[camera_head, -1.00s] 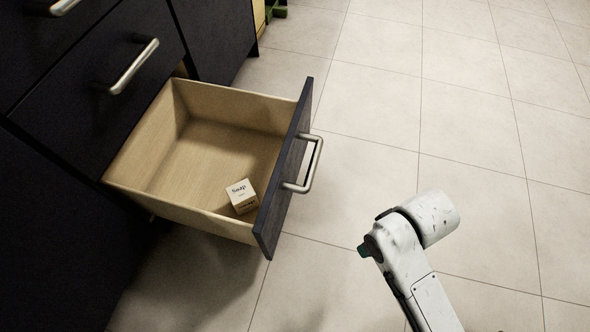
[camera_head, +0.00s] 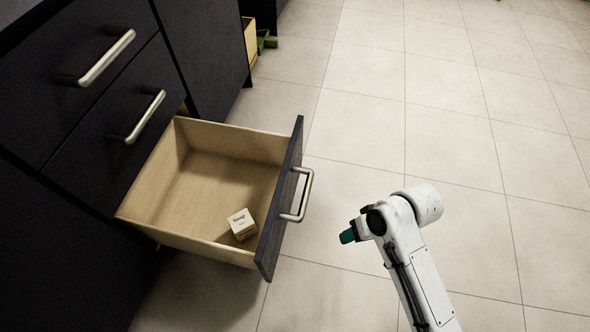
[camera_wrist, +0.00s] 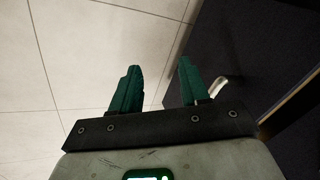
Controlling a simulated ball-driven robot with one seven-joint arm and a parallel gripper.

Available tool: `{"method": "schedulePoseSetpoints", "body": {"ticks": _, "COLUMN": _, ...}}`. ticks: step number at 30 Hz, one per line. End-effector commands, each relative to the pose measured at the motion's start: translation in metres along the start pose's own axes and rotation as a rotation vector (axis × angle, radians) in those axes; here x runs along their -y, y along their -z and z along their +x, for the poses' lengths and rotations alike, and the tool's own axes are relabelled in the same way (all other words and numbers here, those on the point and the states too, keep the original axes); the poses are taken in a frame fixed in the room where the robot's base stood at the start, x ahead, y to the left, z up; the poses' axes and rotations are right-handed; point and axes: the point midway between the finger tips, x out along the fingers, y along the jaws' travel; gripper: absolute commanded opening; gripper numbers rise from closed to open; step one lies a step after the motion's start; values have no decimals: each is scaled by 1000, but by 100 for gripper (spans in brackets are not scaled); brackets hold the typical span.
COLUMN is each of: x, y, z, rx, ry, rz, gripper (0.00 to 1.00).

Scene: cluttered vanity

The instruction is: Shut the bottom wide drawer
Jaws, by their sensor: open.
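The bottom wide drawer (camera_head: 281,205) is pulled far out from the dark cabinet, its wooden inside showing. A small box labelled soap (camera_head: 242,224) lies in it near the front panel. The drawer's metal handle (camera_head: 304,195) faces right. My gripper (camera_head: 348,236) is to the right of the front panel, apart from it, with only a green fingertip showing in the head view. In the wrist view my gripper (camera_wrist: 158,85) has its two green fingers spread with nothing between them. A dark panel with a pale handle (camera_wrist: 218,87) shows beyond the right finger.
Closed drawers with metal handles (camera_head: 148,116) are above the open one. The tiled floor (camera_head: 450,120) to the right is clear.

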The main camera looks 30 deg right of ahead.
Motion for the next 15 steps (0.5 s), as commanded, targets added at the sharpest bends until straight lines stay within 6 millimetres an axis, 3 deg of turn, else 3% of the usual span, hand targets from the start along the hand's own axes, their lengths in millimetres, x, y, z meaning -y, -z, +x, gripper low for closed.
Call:
{"method": "schedulePoseSetpoints", "body": {"ticks": 1, "x": 9, "y": 15, "z": -23, "rx": -16, "ry": 46, "rz": 50, "gripper": 40}}
{"method": "schedulePoseSetpoints", "body": {"ticks": 6, "x": 28, "y": 56, "z": -54, "rx": -68, "ry": 222, "rz": 226, "gripper": 24}}
{"method": "schedulePoseSetpoints", "body": {"ticks": 13, "x": 44, "y": 99, "z": -87, "rx": -119, "ry": 409, "rz": 407, "gripper": 2}}
{"method": "schedulePoseSetpoints", "body": {"ticks": 15, "x": 46, "y": 105, "z": -91, "rx": -127, "ry": 441, "rz": 436, "gripper": 0}}
